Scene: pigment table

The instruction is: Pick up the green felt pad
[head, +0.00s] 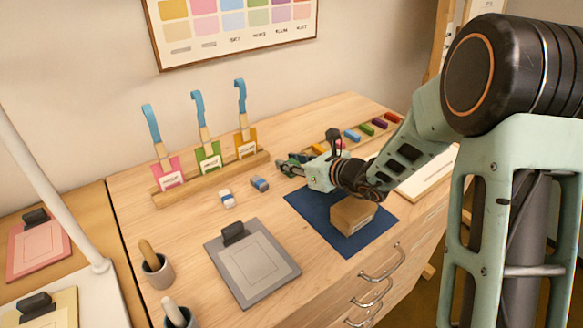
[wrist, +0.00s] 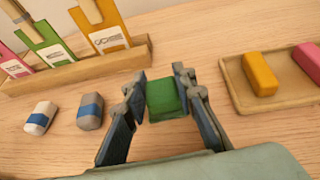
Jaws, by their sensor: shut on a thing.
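The green felt pad (wrist: 163,97) is a small green block between the two fingers of my gripper (wrist: 161,100) in the wrist view. The fingers are closed on its left and right sides. I cannot tell whether its underside touches the table. In the head view my gripper (head: 284,167) is low over the wooden table, left of the tray of coloured blocks and right of the two erasers. The pad is mostly hidden by the fingers there.
Two erasers (head: 227,198) (head: 260,184) lie left of my gripper. A wooden rack (head: 212,181) with three tagged tools stands behind them. A tray (wrist: 242,98) holds yellow and pink blocks at right. A brown box (head: 352,216) sits on a navy mat (head: 310,212). A grey clipboard (head: 270,285) lies in front.

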